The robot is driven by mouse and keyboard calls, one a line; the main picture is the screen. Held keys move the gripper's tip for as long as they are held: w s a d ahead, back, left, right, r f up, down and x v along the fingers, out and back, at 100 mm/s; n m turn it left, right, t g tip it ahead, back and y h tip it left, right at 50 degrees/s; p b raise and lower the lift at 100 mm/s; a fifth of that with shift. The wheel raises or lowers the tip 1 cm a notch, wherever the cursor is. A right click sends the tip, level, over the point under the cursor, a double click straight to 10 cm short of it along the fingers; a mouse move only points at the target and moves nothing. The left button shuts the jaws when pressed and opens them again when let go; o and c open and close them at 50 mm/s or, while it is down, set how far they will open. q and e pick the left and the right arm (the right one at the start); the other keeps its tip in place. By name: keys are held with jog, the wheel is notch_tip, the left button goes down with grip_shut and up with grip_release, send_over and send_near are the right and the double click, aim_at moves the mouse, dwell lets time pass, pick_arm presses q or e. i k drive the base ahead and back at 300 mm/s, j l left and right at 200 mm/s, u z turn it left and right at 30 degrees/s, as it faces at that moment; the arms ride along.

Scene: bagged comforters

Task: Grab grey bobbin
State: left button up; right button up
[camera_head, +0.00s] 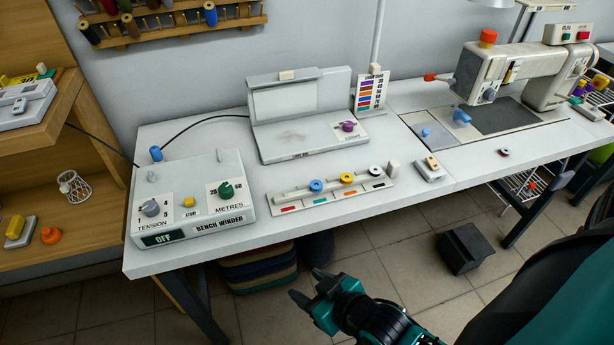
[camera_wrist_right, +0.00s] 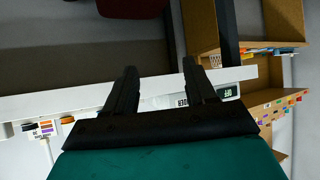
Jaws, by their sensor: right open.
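A grey-white bobbin (camera_head: 375,171) sits at the right end of the bobbin rail (camera_head: 331,196) on the white bench. A yellow bobbin (camera_head: 347,178) and a blue bobbin (camera_head: 316,186) sit to its left on the same rail. My right gripper (camera_head: 309,287) is in front of the bench, over the floor, left of and well short of the grey bobbin. In the right wrist view its two fingers (camera_wrist_right: 160,70) stand apart with nothing between them. I cannot make out the grey bobbin in that view. My left gripper is not in view.
The bench winder box (camera_head: 192,205) stands on the bench's left end. A grey scale-like unit (camera_head: 305,138) stands behind the rail, and a sewing machine (camera_head: 500,70) to the right. The bench's front edge (camera_head: 330,222) lies between my gripper and the rail.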

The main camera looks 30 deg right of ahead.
aim_at(505, 152)
jog(key=z, duration=2.25)
jog(key=u, duration=0.65)
jog(key=i+l+u, duration=0.1)
jog(key=l+u, duration=0.25)
jog(key=u, duration=0.15)
jog(key=l+u, duration=0.35)
jog(key=u, duration=0.15)
jog(key=l+u, duration=0.25)
jog(key=l, duration=0.2)
jog(key=k+l+u, duration=0.25)
jog(key=l, duration=0.2)
jog(key=l+u, duration=0.1)
jog(key=l, duration=0.35)
jog(key=k+l, duration=0.15)
jog(key=l, duration=0.3)
jog(key=u, duration=0.05)
